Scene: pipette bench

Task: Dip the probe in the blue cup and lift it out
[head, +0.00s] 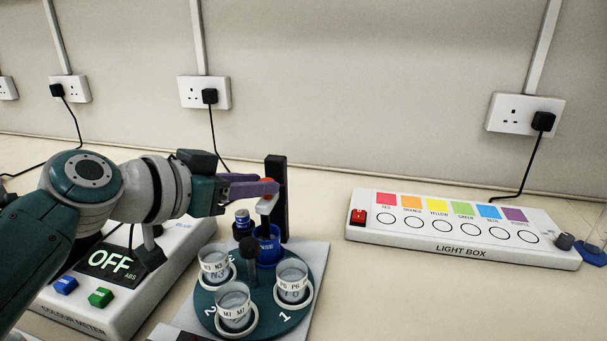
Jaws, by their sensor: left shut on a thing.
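My left gripper (266,188) comes in from the left, its purple fingers shut on the probe. The probe (265,205) shows as a small pale body with an orange-red part at the fingers. It is over the blue cup (268,245), in front of a black upright post (278,170). The cup stands at the back of the round green carousel. I cannot tell whether the probe's thin lower end reaches into the cup. My right gripper is not in view.
The green carousel (272,318) holds several clear labelled cups in rings. The colour meter (155,295), reading OFF, is at left. The light box (460,232) is at right. The bench between carousel and light box is clear.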

